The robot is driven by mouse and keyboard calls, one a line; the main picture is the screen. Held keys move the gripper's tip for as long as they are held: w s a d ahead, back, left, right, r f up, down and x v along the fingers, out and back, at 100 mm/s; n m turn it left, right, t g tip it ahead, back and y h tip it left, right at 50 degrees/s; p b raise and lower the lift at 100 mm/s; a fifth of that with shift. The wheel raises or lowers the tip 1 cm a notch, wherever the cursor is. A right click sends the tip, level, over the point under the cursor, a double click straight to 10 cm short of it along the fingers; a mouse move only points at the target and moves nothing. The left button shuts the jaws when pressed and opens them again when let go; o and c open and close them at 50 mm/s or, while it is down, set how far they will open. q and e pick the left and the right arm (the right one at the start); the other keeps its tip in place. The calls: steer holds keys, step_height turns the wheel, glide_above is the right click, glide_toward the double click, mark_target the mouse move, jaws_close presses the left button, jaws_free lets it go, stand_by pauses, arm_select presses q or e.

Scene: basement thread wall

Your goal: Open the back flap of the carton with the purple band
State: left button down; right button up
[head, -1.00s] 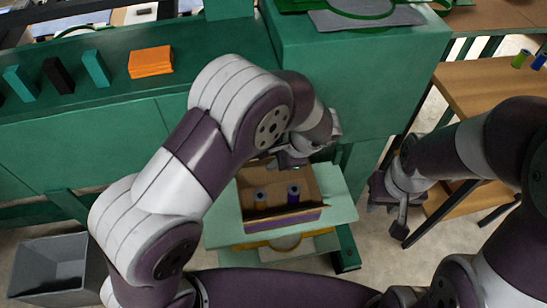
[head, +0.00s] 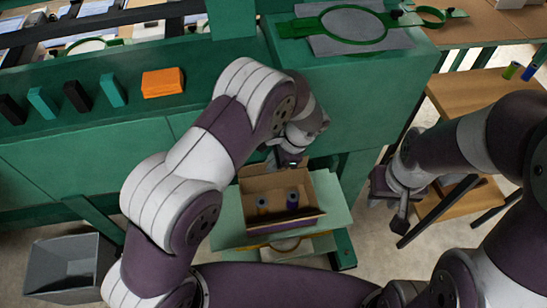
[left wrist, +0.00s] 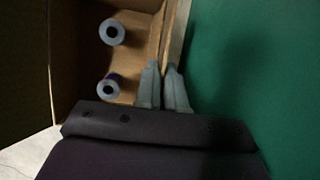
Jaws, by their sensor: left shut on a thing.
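The carton with the purple band is an open brown box (head: 312,190) on a light green shelf, its purple band (head: 285,227) on the near side. Two spools stand inside: one grey-blue (head: 263,205), one purple (head: 292,201). My left gripper (head: 290,163) is at the carton's back edge, partly hidden by its own wrist. In the left wrist view my left gripper's fingers (left wrist: 163,72) are closed around a thin cardboard strip, the back flap (left wrist: 178,35), beside the carton's inside (left wrist: 140,60). My right gripper (head: 393,200) hangs empty to the right, away from the carton; its jaw opening is unclear.
A green cabinet wall (head: 345,95) stands close behind the carton. A green ledge carries an orange block (head: 163,82) and several dark and teal pieces. A grey bin (head: 68,265) is on the floor at left. A wooden table (head: 475,105) is at right.

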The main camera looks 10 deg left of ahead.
arm_select(q)
steer(key=c, duration=1.3)
jaws_free()
steer(key=p+v, duration=0.9)
steer(key=v, duration=0.3)
steer(key=shift+d+r, duration=0.1)
steer(key=shift+r, duration=0.2)
